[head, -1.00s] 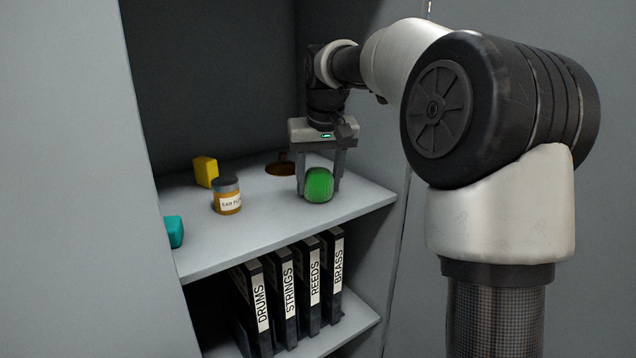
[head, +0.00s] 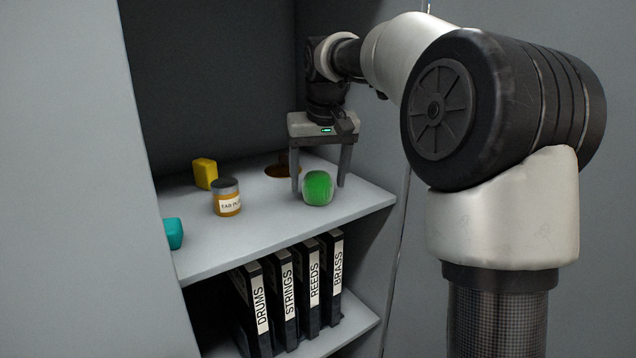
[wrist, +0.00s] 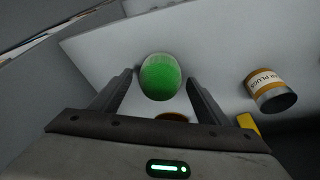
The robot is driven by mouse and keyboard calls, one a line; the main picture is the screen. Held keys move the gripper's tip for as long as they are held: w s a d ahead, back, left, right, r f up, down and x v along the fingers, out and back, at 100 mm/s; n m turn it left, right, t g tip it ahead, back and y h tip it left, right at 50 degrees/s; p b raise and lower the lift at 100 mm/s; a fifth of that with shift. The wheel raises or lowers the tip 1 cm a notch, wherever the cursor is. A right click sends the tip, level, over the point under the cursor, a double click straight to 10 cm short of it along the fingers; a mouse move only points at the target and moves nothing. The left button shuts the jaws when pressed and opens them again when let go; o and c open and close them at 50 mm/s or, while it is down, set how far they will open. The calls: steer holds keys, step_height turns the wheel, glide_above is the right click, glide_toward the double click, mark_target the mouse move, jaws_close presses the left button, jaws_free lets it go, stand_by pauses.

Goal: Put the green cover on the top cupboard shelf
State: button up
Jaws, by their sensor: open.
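The green cover (head: 318,187) is a small rounded green object. It rests on the top cupboard shelf (head: 262,226), near the shelf's right front. My gripper (head: 320,184) is open above it, with one finger to each side of the cover and a gap on both sides. In the wrist view the cover (wrist: 160,76) lies just beyond and between the open fingertips (wrist: 160,82), touching neither.
An amber jar (head: 227,200) with a dark lid and a label stands to the left. A yellow block (head: 205,172), a teal object (head: 173,233) and a brown round item (head: 284,170) share the shelf. Labelled binders (head: 287,290) stand on the shelf below.

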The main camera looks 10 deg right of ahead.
steer(key=v, duration=1)
steer(key=shift+p, duration=0.4)
steer(key=shift+s+r, duration=0.1)
